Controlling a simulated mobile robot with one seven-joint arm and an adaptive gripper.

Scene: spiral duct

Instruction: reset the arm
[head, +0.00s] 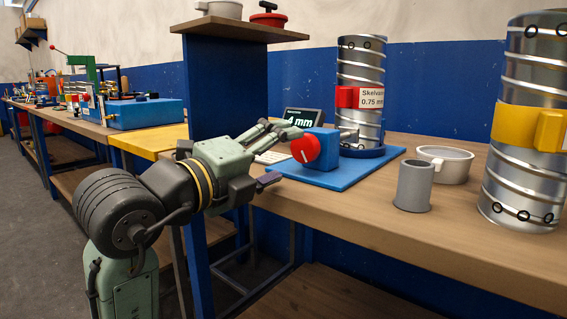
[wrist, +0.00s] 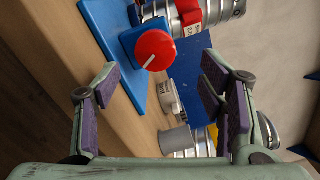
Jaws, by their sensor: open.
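My gripper (head: 270,157) is open and empty, held above the front edge of the workbench. Its two purple-padded fingers stand wide apart in the wrist view (wrist: 160,95). Beyond the fingers is a blue box with a red round knob (head: 305,149), which has a white pointer line. The knob also shows in the wrist view (wrist: 155,50), apart from the fingers. The blue box sits on a blue base plate (head: 335,175) on the bench.
A spiral duct (head: 360,70) with a red clamp stands behind the knob. Another duct with a yellow band (head: 525,125) stands right. A display (head: 303,120) reads 4 mm. The front right bench top is clear.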

